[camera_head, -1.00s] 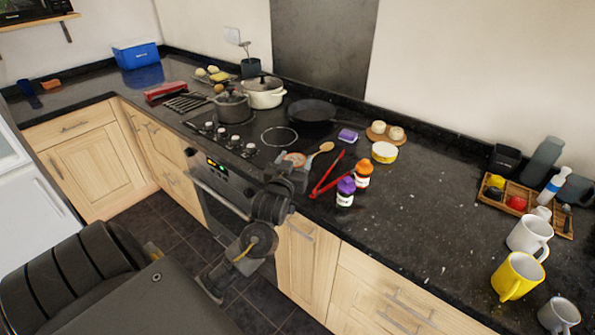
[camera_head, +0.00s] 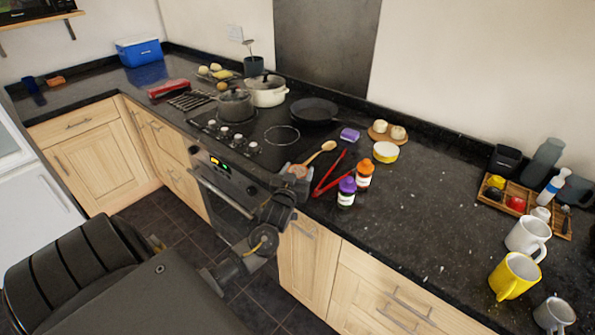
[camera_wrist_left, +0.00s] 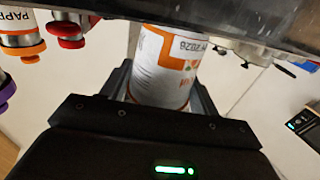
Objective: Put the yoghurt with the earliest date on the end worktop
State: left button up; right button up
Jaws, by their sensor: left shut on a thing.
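My left gripper (camera_head: 294,176) is shut on a yoghurt pot (camera_head: 299,170) at the front edge of the dark worktop, beside the hob. In the left wrist view the pot (camera_wrist_left: 163,65) is white with orange bands, between the fingers. Part of a printed date ending in 2026 shows on it; the rest is cut off. I make out no other yoghurt pot. A dark worktop (camera_head: 88,82) runs along the far left wall, past the corner. I cannot tell which stretch is the end worktop. My right gripper is not in view.
Purple-lidded (camera_head: 346,193) and orange-lidded (camera_head: 364,175) jars, red tongs (camera_head: 328,177) and a wooden spoon (camera_head: 320,151) lie near the gripper. Pots and a frying pan (camera_head: 314,110) occupy the hob. A blue cool box (camera_head: 138,52) stands in the far corner.

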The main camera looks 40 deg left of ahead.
pick_arm(q)
jog(key=o, duration=0.7)
jog(key=shift+f, duration=0.2)
jog(key=o, duration=0.4)
jog(key=shift+o, duration=0.2)
jog(key=shift+r, duration=0.1)
jog(key=shift+r, duration=0.25)
jog(key=b+v, duration=0.2)
jog(key=v, duration=0.8)
jog(key=shift+s+f, duration=0.2)
jog(key=shift+s, duration=0.1)
jog(key=shift+o, duration=0.2)
jog(key=shift+s+d+r, duration=0.15)
jog(key=shift+s+d, duration=0.25)
jog(key=shift+s, duration=0.25)
